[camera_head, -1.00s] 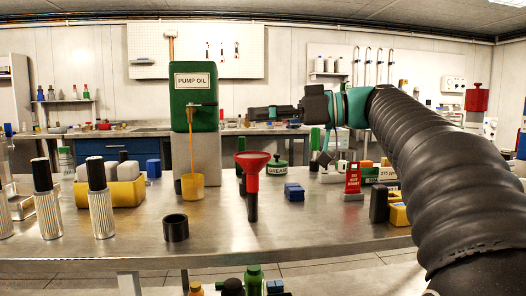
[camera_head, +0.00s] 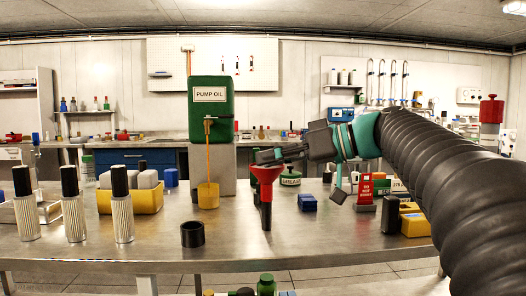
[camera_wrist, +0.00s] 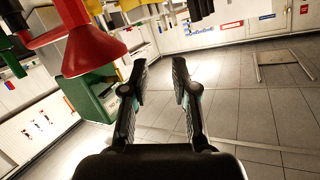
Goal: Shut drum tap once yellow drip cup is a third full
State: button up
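The green drum (camera_head: 211,97) labelled PUMP OIL stands on a grey metal block. Its tap (camera_head: 208,122) is on the lower front, and a thin amber stream (camera_head: 208,155) runs down from it. The yellow drip cup (camera_head: 208,197) stands on the bench under the stream. Its oil level cannot be read from here. My gripper (camera_head: 266,157) is to the right of the tap and lower than it, near the red funnel in the picture. In the wrist view my gripper (camera_wrist: 160,72) is open and empty, with the green drum (camera_wrist: 92,95) to its left.
The red funnel (camera_head: 265,176) stands right of the cup; it also shows in the wrist view (camera_wrist: 95,45). A yellow bin (camera_head: 130,198) and several bottles are at the left.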

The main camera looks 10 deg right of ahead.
jog(key=shift+w+a+f+n+b, duration=0.1)
jog(key=shift+w+a+n+b, duration=0.05)
jog(key=shift+n+b, duration=0.2)
grip_shut()
jog(key=w+n+t+b, duration=0.1)
jog(key=w+n, duration=0.1)
jog(key=w+a+r+n+t+h+b, duration=0.1)
jog(key=w+n+b, duration=0.1)
jog(key=w+a+n+t+h+b, duration=0.1)
jog(key=w+n, duration=0.1)
jog(key=shift+w+r+n+t, duration=0.15)
jog(key=shift+w+n+t, duration=0.1)
jog(key=shift+t, duration=0.15)
jog(key=w+a+r+n+t+h+b, duration=0.1)
jog(key=w+a+r+n+t+b, duration=0.1)
jog(key=w+r+n+t+b, duration=0.35)
jog(key=n+p, duration=0.2)
jog(key=p, duration=0.5)
send_near(220, 116)
jog(key=s+a+x, duration=0.1)
jog(key=x, duration=0.4)
jog(key=shift+w+d+r+g+h, duration=0.15)
jog(key=shift+w+g+h, duration=0.25)
jog(key=shift+w, duration=0.6)
